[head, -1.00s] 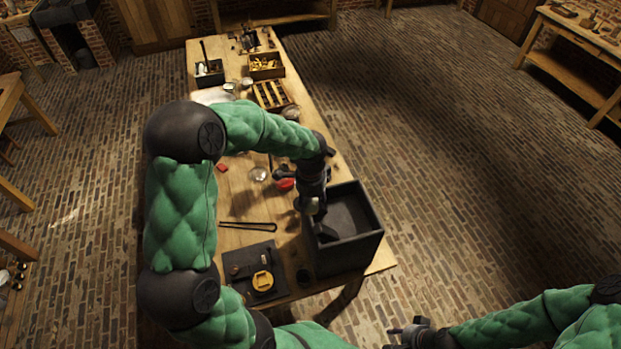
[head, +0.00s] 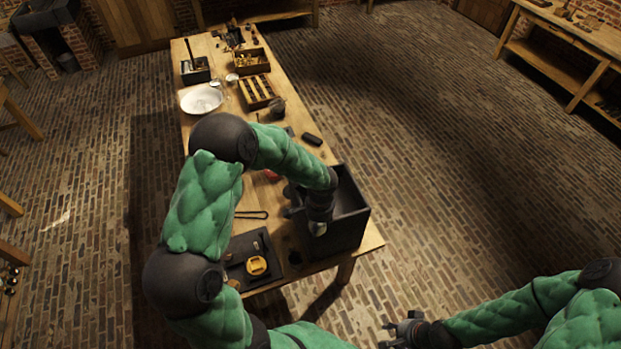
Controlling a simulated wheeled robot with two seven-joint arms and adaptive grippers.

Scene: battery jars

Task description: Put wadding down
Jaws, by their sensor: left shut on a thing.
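My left gripper (head: 318,228) is low at the front left part of a dark open box (head: 352,232) on the near right end of the table. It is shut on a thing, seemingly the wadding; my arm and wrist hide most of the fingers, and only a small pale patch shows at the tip. I cannot tell whether it touches the box. My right gripper (head: 398,334) is off the table at the bottom of the head view, empty, its fingers apart.
A dark mat (head: 240,272) with a yellow round thing (head: 256,265) lies left of the box. A white bowl (head: 201,99), a slotted wooden rack (head: 257,91) and a wooden tray (head: 250,61) stand further back on the table (head: 310,160).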

